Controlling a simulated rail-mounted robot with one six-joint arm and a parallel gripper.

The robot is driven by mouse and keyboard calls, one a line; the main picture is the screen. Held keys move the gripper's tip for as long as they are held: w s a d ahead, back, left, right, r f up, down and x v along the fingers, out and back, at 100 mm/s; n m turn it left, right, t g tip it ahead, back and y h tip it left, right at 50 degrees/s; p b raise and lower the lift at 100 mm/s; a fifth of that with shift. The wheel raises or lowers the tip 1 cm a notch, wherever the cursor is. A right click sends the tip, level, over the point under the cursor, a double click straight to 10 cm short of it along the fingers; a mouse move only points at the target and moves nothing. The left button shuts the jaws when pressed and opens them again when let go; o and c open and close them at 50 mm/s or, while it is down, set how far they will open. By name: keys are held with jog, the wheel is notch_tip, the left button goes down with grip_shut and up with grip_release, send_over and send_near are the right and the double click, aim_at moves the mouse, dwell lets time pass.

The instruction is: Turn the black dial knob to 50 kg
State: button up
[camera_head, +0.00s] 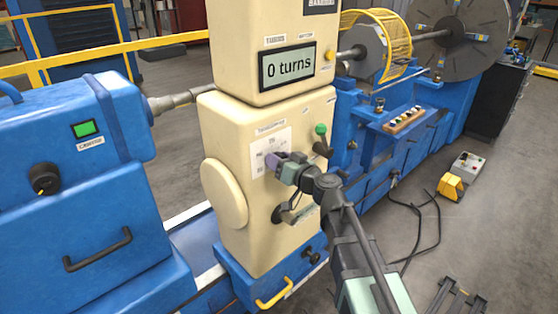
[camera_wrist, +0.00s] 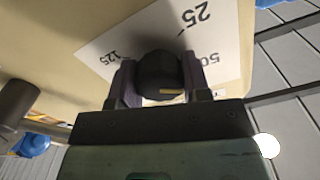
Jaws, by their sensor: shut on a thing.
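The black dial knob (camera_wrist: 158,72) sits on a white scale plate (camera_wrist: 100,50) in the wrist view. The plate reads 25 at the top, 50 at the right and 125 at the left. A short yellow mark shows on the knob's side facing my gripper; I cannot tell which number the knob points to. My gripper (camera_wrist: 157,84) has its purple fingers closed on both sides of the knob. In the head view, my gripper (camera_head: 274,160) reaches the scale plate (camera_head: 268,142) on the cream housing and hides the knob.
A display (camera_head: 287,67) above reads "0 turns". A blue machine (camera_head: 85,190) is at the left, with a yellow wire cage (camera_head: 392,45) at the back right.

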dwell(0.3)
jog(key=o, duration=0.9)
jog(key=v, duration=1.1)
